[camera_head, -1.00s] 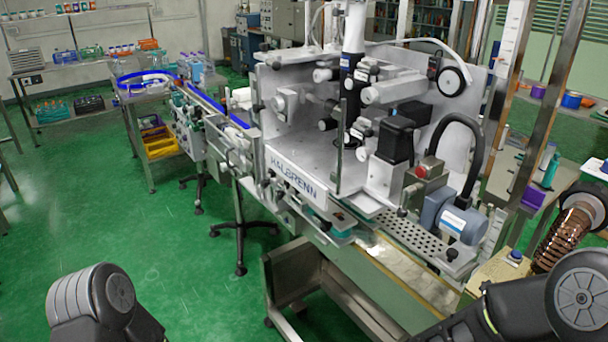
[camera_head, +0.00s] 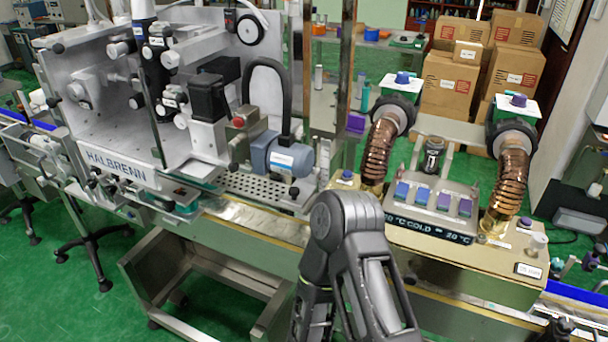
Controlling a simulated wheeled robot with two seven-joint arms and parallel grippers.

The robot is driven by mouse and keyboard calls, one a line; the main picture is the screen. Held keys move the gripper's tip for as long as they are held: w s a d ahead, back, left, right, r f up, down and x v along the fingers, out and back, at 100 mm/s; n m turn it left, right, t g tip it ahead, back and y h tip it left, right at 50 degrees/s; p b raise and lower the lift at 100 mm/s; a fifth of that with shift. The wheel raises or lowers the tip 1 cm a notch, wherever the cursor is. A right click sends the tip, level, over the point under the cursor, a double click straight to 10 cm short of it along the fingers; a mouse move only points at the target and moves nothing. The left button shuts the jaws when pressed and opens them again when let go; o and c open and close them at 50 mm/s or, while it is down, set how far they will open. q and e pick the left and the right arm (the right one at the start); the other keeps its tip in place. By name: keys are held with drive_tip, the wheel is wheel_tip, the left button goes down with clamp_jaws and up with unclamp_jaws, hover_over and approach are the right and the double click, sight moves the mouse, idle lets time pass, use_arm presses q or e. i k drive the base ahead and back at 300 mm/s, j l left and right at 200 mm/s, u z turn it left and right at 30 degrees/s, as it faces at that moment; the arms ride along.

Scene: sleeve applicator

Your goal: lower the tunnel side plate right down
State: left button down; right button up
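The tunnel unit stands at the right with two copper-coloured ribbed ducts, the left duct (camera_head: 378,152) and the right duct (camera_head: 507,187), rising from a tan housing (camera_head: 505,262). A sloped grey panel (camera_head: 435,212) with several purple and blue blocks and a temperature display (camera_head: 430,231) sits between the ducts. I cannot make out the side plate as a separate part or tell its height. One of my dark arms stands in front of the line at the lower middle and hides part of the tunnel's left front. Neither gripper's fingers show.
The HALBRENN machine (camera_head: 115,165) with a blue motor (camera_head: 285,157) stands at the left, joined by a perforated plate (camera_head: 262,188). Cardboard boxes (camera_head: 452,82) are stacked behind the tunnel. A steel trough (camera_head: 185,275) lies below the line. Green floor is free at lower left.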

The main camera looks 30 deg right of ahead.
sight(415, 266)
drive_tip(key=z, duration=1.9)
